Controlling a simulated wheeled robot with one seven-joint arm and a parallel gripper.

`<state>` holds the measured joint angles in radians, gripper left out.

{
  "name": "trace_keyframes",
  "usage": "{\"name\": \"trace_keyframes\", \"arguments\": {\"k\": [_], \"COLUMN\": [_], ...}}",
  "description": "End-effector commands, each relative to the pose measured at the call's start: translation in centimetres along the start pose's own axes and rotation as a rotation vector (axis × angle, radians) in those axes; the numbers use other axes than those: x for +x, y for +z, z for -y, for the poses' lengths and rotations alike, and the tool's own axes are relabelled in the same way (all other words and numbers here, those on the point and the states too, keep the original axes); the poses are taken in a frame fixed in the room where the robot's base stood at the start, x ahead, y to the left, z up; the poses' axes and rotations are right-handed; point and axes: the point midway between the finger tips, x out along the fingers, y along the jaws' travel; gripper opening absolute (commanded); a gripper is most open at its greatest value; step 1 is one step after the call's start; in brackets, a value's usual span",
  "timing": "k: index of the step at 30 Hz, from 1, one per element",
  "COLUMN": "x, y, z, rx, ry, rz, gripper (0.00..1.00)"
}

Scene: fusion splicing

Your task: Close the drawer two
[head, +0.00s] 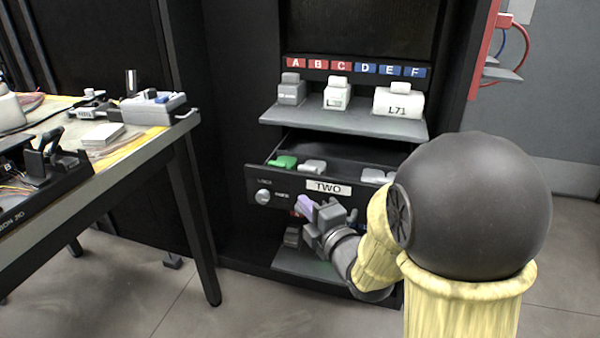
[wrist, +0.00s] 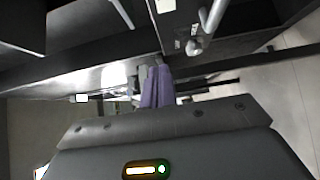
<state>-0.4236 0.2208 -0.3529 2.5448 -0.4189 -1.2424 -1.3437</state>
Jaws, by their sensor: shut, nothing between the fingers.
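Drawer two (head: 300,188) is a dark drawer with a white "TWO" label and a round knob at its left. It stands pulled out of the black cabinet, with a green item and several pale items inside. My gripper (head: 304,204) is shut and empty, its purple fingertips just below and in front of the drawer front in the head view. Whether they touch it, I cannot tell. In the wrist view the purple fingers (wrist: 157,88) are together, below a dark panel with a knob. My arm hides the drawer's right end.
Above the drawer is a grey shelf (head: 345,124) with several pale boxes, one marked L71, under a row of letter tags. A lower shelf (head: 305,262) shows beneath. A cluttered workbench (head: 150,150) stands at left.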

Motion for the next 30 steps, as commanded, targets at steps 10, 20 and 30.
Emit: {"name": "trace_keyframes", "arguments": {"k": [10, 20, 30], "x": [0.9, 3.5, 7.9], "y": [0.0, -0.1, 2.5], "z": [-0.3, -0.1, 0.3], "rx": [-0.002, -0.003, -0.004], "ry": [-0.005, -0.001, 0.001], "rz": [0.002, 0.000, 0.006], "gripper": [0.00, 0.00, 0.00]}}
